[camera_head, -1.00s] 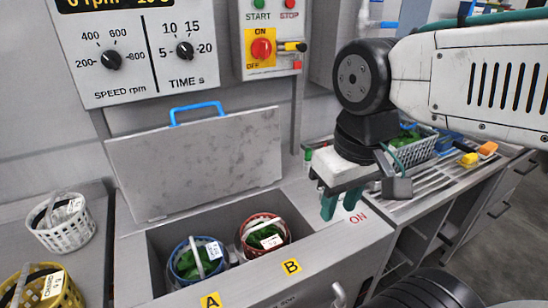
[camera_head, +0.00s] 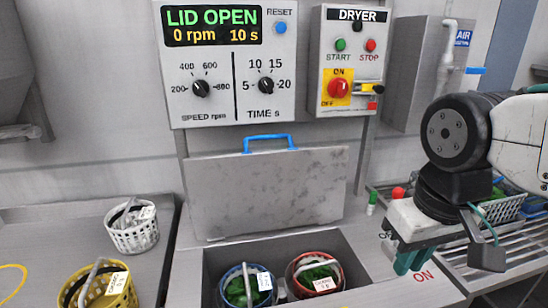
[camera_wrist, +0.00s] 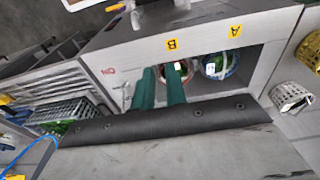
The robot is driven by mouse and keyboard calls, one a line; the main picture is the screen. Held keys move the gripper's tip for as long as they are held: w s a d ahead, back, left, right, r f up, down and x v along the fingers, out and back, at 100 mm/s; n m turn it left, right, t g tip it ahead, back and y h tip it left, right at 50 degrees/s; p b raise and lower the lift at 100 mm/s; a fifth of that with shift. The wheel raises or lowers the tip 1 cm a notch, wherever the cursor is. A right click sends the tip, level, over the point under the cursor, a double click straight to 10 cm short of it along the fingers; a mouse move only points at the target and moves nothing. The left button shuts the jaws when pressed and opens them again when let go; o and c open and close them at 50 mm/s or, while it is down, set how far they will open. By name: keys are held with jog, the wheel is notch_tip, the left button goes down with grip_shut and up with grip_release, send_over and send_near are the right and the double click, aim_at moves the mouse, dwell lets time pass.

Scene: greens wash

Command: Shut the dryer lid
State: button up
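The dryer lid (camera_head: 270,185), a scuffed grey panel, stands raised behind the dryer opening in the head view. Its blue handle (camera_head: 270,142) is along the top edge. The open well (camera_head: 212,263) below holds a blue basket (camera_head: 235,301) and a red basket (camera_head: 296,284), both with greens. The display (camera_head: 212,25) reads LID OPEN, 0 rpm, 10 s. My gripper (camera_head: 412,262) is right of the lid, apart from it, with green fingers pointing down. In the wrist view its fingers (camera_wrist: 160,72) are a little apart with nothing between them.
A white basket (camera_head: 134,240) and a yellow basket (camera_head: 115,296) stand on the left counter. The dryer switch box (camera_head: 343,60) is on the wall above right. A draining rack (camera_head: 500,262) with a basket of greens (camera_head: 505,209) is at the right.

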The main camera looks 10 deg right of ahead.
jog(key=shift+w+f, duration=0.1)
jog(key=shift+f, duration=0.2)
grip_shut()
jog(key=w+a+r, duration=0.1)
jog(key=w+r, duration=0.3)
jog(key=w, duration=1)
jog(key=w+a+r+t, duration=0.1)
jog(key=w+r, duration=0.2)
jog(key=w, duration=1)
jog(key=w+a+r, duration=0.1)
jog(key=w+r, duration=0.3)
jog(key=w, duration=1)
notch_tip(320, 180, down, 10)
jog(key=w, duration=0.2)
jog(key=shift+w+r, duration=0.15)
jog(key=shift+r, duration=0.1)
